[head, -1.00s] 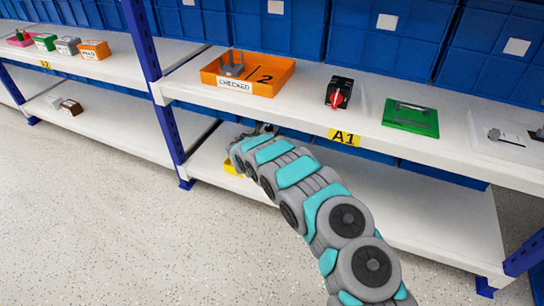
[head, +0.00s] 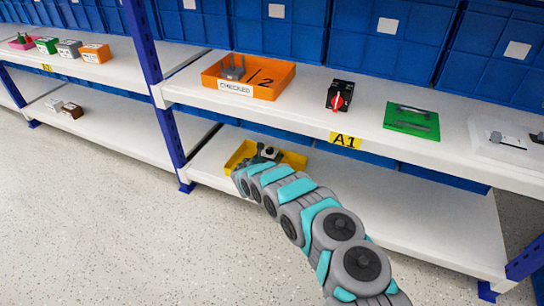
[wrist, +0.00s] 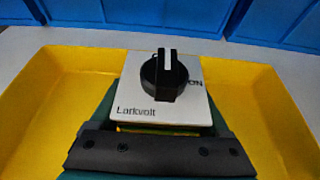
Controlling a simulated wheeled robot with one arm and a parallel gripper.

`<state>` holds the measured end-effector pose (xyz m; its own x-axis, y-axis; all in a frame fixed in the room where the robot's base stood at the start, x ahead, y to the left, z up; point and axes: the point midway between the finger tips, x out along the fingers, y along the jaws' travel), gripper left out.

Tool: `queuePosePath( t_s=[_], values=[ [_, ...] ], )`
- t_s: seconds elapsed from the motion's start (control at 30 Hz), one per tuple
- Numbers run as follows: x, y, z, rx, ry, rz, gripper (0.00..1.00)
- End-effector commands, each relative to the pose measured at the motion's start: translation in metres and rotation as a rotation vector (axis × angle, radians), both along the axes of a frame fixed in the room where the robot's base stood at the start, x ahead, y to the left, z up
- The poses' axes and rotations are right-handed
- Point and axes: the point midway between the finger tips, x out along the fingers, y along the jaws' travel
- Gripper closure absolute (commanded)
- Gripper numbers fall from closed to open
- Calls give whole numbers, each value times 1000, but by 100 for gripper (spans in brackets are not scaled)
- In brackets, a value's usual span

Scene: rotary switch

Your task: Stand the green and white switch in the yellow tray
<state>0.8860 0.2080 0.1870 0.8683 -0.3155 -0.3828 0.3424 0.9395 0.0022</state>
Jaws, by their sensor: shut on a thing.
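The switch (wrist: 137,97) has a white top plate marked "Larkvolt" and "ON", with a black knob (wrist: 158,80) facing up; dark green shows at its sides. In the wrist view my gripper (wrist: 160,152) is shut on it, and its dark bar crosses the near side. The switch looks upright, within the outline of the yellow tray (wrist: 40,100). In the head view my gripper (head: 264,152) is at the yellow tray (head: 294,160) on the lower shelf, and my arm hides the tray's near part. I cannot tell whether the switch touches the tray floor.
The upper shelf (head: 300,115) lies above the tray. It carries an orange "CHECKED" tray (head: 282,84), a black switch with a red knob (head: 340,95) and a green plate (head: 411,121). A blue upright (head: 165,120) stands left of the tray. The lower shelf is clear to the right.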

Motion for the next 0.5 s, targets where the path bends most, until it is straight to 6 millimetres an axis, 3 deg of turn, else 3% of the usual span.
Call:
queuePosePath(
  t_s=[0.27, 0.3, 0.47, 0.5],
  values=[
    [0, 0, -3, 0, -1, 0, 90],
    [0, 0, -3, 0, -1, 0, 18],
    [0, 0, -2, 1, 0, 0, 0],
    [0, 0, -2, 0, 0, 0, 0]
  ],
)
